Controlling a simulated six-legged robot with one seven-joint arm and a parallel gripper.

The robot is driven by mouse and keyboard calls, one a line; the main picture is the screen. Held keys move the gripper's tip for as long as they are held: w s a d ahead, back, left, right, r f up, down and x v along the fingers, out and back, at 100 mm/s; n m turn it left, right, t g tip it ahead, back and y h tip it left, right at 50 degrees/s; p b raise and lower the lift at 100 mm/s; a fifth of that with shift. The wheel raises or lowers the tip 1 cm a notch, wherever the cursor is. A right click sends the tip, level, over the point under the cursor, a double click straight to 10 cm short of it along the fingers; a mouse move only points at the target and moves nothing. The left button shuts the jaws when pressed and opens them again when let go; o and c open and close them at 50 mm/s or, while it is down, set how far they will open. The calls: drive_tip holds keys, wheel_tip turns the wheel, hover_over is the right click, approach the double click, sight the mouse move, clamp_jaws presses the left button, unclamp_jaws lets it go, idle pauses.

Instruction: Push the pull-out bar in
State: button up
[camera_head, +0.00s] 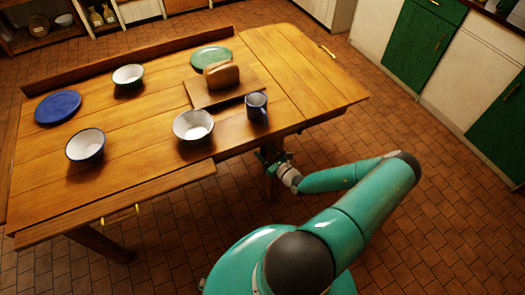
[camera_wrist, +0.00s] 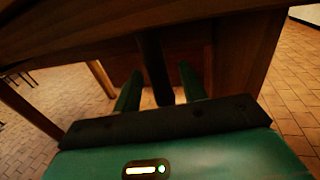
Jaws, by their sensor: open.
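The wooden table (camera_head: 150,120) fills the left and middle of the head view. My gripper (camera_head: 270,155) is at its near edge, right of the middle and partly hidden under the tabletop. In the wrist view, my gripper (camera_wrist: 159,72) is open, its two green fingers pointing under the table. A dark bar (camera_wrist: 153,65) runs from under the tabletop between the fingers, with a visible gap on either side. It appears to be the pull-out bar; I cannot tell how far it sticks out. In the head view I cannot make it out clearly.
A loaf (camera_head: 222,74) on a board (camera_head: 205,97), a blue mug (camera_head: 257,105), a white bowl (camera_head: 193,125), other bowls and plates stand on the table. A wooden panel (camera_wrist: 240,60) is close right of the fingers. Tiled floor (camera_head: 430,200) is clear on the right.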

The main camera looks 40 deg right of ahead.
drive_tip(key=shift+w, duration=0.6)
drive_tip(key=shift+c, duration=0.2)
clamp_jaws()
drive_tip(key=shift+a, duration=0.15)
